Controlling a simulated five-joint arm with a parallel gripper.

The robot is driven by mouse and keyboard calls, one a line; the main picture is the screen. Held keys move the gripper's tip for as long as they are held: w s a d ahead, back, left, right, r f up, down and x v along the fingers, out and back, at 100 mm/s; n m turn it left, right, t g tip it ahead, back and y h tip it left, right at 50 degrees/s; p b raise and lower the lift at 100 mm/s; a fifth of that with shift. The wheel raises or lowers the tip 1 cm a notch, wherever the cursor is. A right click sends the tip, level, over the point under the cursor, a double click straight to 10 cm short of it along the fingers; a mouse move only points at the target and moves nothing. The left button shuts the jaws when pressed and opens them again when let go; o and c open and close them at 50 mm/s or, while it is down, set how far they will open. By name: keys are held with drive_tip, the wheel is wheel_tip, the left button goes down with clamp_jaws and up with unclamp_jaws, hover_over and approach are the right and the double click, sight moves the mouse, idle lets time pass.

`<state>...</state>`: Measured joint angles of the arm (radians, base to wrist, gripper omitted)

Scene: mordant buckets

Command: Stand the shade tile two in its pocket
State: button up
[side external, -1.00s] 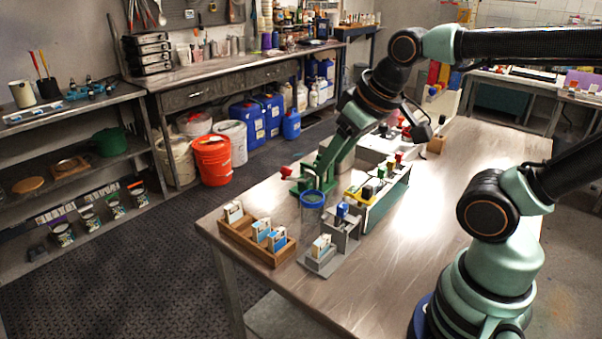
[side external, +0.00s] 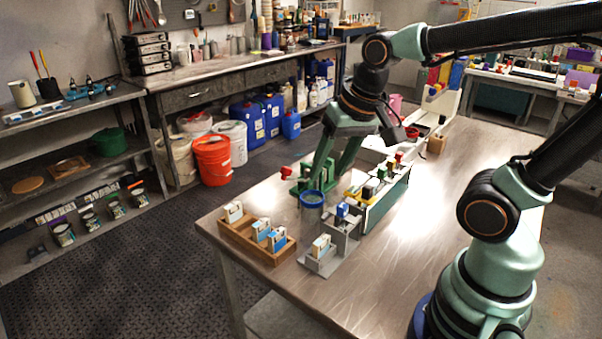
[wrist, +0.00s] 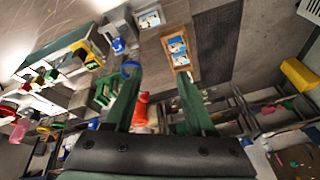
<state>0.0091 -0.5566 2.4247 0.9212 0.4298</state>
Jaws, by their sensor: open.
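A wooden tray (side external: 232,239) at the table's near left corner holds several white-and-blue tiles, one standing apart at the left (side external: 233,211) and two close together at the right (side external: 269,234). Another white-and-blue tile (side external: 321,245) stands in a grey holder (side external: 318,265) to the right of the tray. I cannot read which tile is number two. The wooden tray also shows in the wrist view (wrist: 182,68). My gripper (side external: 330,184) is open and empty, above and behind the blue-rimmed cylinder, away from the tiles. Its two spread fingers show in the wrist view (wrist: 157,80).
The blue-rimmed cylinder (side external: 312,199) and a grey stand with a blue item (side external: 342,211) lie between my gripper and the tiles. A green frame (side external: 303,186) and a rack of coloured items (side external: 385,196) are close by. The table's right side is clear.

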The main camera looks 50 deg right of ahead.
sight(322, 239)
drive_tip(key=f+m+g, duration=0.1)
drive_tip(key=f+m, duration=0.3)
drive_tip(key=f, duration=0.2)
drive_tip(key=w+f+m+g, duration=0.1)
drive_tip(key=f+m, duration=0.3)
drive_tip(key=f, duration=0.2)
drive_tip(key=f+m+g, duration=0.2)
drive_tip(key=f+m, duration=0.3)
drive_tip(key=f, duration=0.2)
drive_tip(key=shift+w+d+f, duration=0.1)
drive_tip(key=shift+w+d, duration=0.15)
drive_tip(key=shift+w, duration=0.05)
drive_tip(key=shift+c, duration=0.3)
clamp_jaws()
